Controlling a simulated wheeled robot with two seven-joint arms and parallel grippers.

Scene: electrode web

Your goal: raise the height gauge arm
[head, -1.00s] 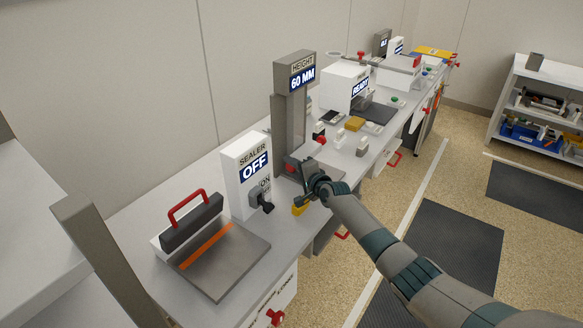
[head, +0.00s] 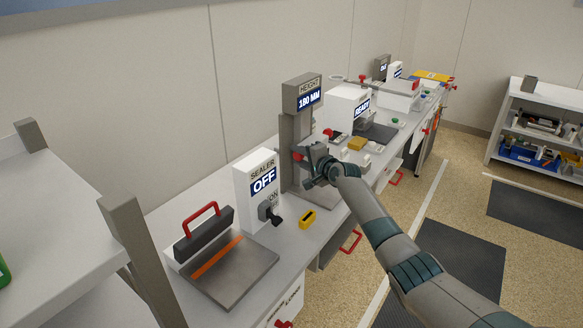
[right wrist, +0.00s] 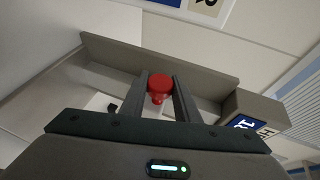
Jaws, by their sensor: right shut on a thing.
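The height gauge (head: 293,128) is a grey column on the bench, and its display (head: 310,98) reads 180 MM in the head view. My right gripper (head: 307,160) is at the front of the column, about midway up. In the right wrist view a red knob (right wrist: 159,86) sits between its two fingers (right wrist: 158,95), which are shut on it. Red also shows beside the gripper in the head view. The gauge arm itself is mostly hidden by the gripper. My left gripper is not in view.
A small yellow object (head: 308,218) lies near the bench edge below my gripper. A white READY unit (head: 348,108) stands behind the gauge.

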